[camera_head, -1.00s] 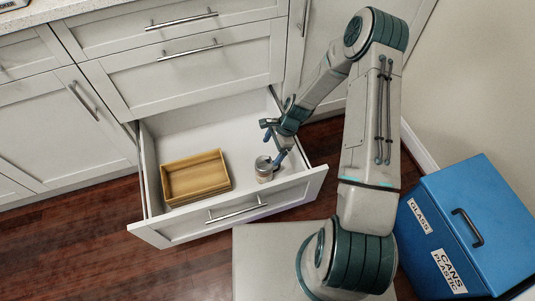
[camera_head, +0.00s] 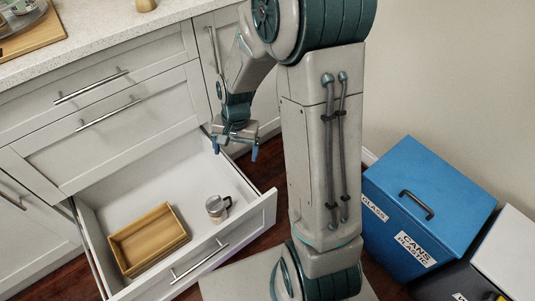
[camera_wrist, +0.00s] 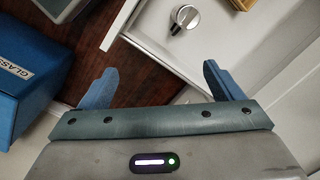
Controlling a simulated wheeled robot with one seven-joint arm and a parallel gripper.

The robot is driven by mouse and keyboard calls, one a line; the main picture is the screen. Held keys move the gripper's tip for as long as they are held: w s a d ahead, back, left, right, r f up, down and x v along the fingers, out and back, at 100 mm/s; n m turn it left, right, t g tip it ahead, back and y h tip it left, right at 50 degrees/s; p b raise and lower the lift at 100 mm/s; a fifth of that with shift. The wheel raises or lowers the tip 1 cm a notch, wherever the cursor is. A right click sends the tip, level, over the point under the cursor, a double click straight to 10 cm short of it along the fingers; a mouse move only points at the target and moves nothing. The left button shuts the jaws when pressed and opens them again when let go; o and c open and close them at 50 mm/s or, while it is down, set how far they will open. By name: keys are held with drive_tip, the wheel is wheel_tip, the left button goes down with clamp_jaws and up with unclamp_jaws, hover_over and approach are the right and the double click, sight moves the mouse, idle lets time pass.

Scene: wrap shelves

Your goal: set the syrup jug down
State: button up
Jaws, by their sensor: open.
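The syrup jug (camera_head: 217,207) is a small silver-topped jug with a dark handle. It stands upright in the open drawer (camera_head: 190,182), near the drawer's front right corner. It also shows in the wrist view (camera_wrist: 184,18), at the top, beyond my fingers. My gripper (camera_head: 235,147) is open and empty, above the drawer's right side and apart from the jug. Its two blue fingers are spread wide in the wrist view (camera_wrist: 160,85), with nothing between them.
A wooden box (camera_head: 148,238) sits in the drawer, left of the jug. A blue recycling bin (camera_head: 415,205) stands on the floor to the right. The counter (camera_head: 100,25) holds a wooden board (camera_head: 32,36) at the far left. The drawer floor behind the jug is clear.

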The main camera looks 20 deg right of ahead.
drive_tip(key=s+d+r+n, duration=0.1)
drive_tip(key=s+r+n, duration=0.2)
drive_tip(key=s+r, duration=0.3)
drive_tip(key=s+d+r+n+t+h, duration=0.1)
drive_tip(key=s+d+r+n, duration=0.1)
drive_tip(key=s+r, duration=0.5)
drive_tip(key=shift+s+d+r+n+t, duration=0.15)
drive_tip(key=shift+s+d+n+t, duration=0.15)
drive_tip(key=shift+s+n, duration=0.55)
